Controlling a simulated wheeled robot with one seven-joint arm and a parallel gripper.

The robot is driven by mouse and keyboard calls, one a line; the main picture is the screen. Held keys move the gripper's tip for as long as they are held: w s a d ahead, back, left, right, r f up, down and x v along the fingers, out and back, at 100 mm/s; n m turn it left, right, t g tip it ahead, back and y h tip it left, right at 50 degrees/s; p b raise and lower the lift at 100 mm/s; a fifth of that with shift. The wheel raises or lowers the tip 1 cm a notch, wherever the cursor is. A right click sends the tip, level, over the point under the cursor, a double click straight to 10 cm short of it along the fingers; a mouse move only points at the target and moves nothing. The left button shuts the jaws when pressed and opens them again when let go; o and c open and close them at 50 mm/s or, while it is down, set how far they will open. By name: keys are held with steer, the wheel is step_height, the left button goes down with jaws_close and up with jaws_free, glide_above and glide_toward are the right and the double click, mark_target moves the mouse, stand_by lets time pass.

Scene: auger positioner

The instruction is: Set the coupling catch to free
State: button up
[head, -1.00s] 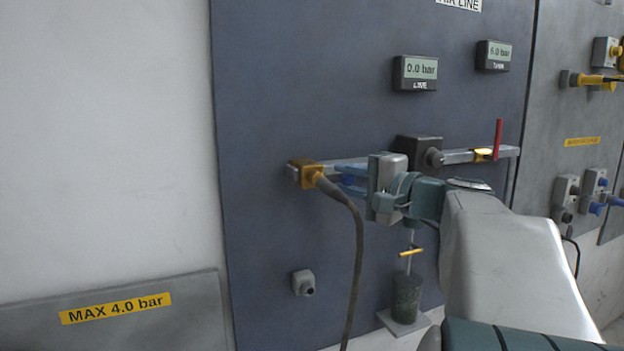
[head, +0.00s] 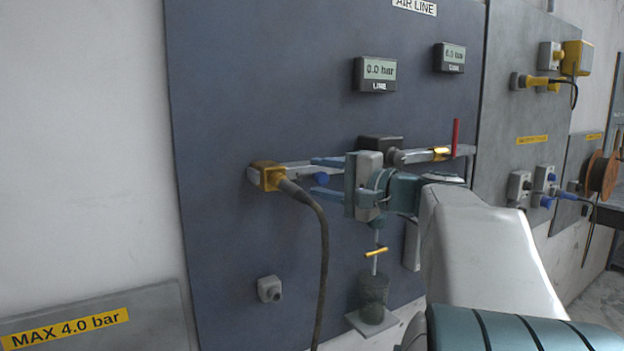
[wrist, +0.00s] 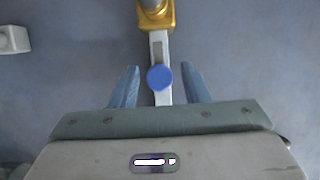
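A slotted grey bar carries a round blue knob (head: 321,178), which looks like the catch, to the right of the yellow coupling (head: 267,176). A thick dark hose (head: 322,250) hangs from the coupling. My gripper (head: 320,176) is open, with one blue finger above the knob and one below. In the wrist view the blue knob (wrist: 160,77) sits between the fingertips of my gripper (wrist: 159,70), with a gap on each side. The coupling also shows in the wrist view (wrist: 156,18). No label for the catch positions is readable.
To the right, a lever with a red upright tab (head: 456,138) stands close by my wrist. The line gauge (head: 375,74) reads 0.0 bar. Below are a grey socket (head: 270,289) and a dark cylinder with a yellow T-handle (head: 376,252). The panel left of the coupling is clear.

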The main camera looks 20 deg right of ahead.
steer(key=b+v, duration=0.2)
steer(key=v, duration=1.1)
steer(key=shift+s, duration=0.35)
steer(key=shift+d, duration=0.15)
steer(key=a+f+n+g+h, duration=0.1)
steer(key=a+f+n+g, duration=0.2)
steer(key=a+f+g, duration=0.9)
steer(key=s+a+f+n+h, duration=0.2)
steer(key=f+n, duration=0.1)
steer(key=f, duration=0.4)
steer(key=s+a+f+n+h+p, duration=0.1)
steer(key=s+a+f+n+h, duration=0.2)
steer(key=f, duration=0.4)
steer(key=s+a+f+n+g+h, duration=0.1)
steer(key=s+a+f+n+h, duration=0.1)
steer(key=f, duration=0.6)
steer(key=shift+s+a+n+h, duration=0.2)
steer(key=shift+s+n+h, duration=0.2)
steer(key=shift+s+n, duration=0.15)
